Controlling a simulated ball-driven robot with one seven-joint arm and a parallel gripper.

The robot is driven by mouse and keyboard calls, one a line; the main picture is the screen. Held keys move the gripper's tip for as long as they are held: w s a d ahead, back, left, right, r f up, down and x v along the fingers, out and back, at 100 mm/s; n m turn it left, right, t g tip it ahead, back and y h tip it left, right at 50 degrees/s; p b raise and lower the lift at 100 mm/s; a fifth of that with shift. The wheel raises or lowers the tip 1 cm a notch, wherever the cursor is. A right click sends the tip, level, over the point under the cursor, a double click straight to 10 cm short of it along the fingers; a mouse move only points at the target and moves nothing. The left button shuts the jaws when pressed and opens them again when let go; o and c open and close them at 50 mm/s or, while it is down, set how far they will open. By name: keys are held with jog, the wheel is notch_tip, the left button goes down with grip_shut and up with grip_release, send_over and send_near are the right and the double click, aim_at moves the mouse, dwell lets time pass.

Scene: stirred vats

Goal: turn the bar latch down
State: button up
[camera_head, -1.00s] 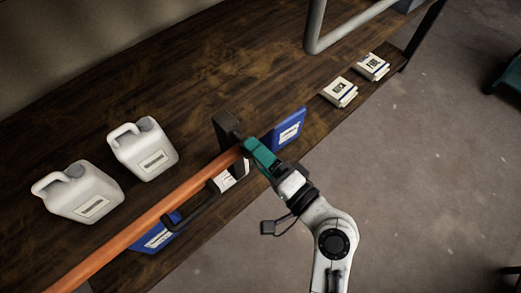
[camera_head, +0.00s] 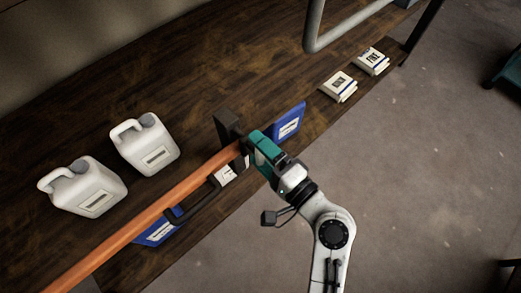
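A long orange bar (camera_head: 150,215) runs from the lower left up to a dark upright bracket (camera_head: 228,124) on the front part of the brown table. I take it to be the bar latch. A dark handle (camera_head: 192,208) sits just below the bar, on its near side. My gripper (camera_head: 254,150), with a teal body, is at the right end of the bar, next to the bracket. Its fingertips are largely hidden behind its body, so I cannot tell whether it touches or grips the bar.
Two white jugs (camera_head: 145,144) (camera_head: 83,186) stand on the table at left. Blue panels (camera_head: 286,122) (camera_head: 158,232) show along the front edge. Two small labelled packs (camera_head: 338,86) (camera_head: 371,61) lie at right. A grey pipe (camera_head: 316,25) rises at the back.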

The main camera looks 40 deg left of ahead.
jog(key=shift+o, duration=0.4)
jog(key=shift+d, duration=0.15)
jog(key=shift+d+f, duration=0.1)
jog(key=shift+d, duration=0.25)
jog(key=d+b, duration=0.2)
jog(key=d, duration=0.7)
jog(key=shift+s+d+b, duration=0.35)
jog(key=shift+s+d, duration=0.05)
jog(key=shift+s, duration=0.05)
jog(key=s+d+f+n+t+h, duration=0.1)
jog(key=d+f+h, duration=0.5)
jog(key=d, duration=0.4)
jog(key=s+d+f+h, duration=0.1)
jog(key=d+f+h, duration=0.4)
jog(key=d+f, duration=0.35)
jog(key=s+d+h, duration=0.3)
jog(key=s+d, duration=0.1)
jog(key=d, duration=0.4)
jog(key=s+d+g+h, duration=0.1)
jog(key=s+d+h, duration=0.3)
jog(key=d, duration=0.5)
jog(key=shift+s+d+f+g, duration=0.2)
jog(key=shift+s+f+g, duration=0.15)
jog(key=shift+s, duration=0.3)
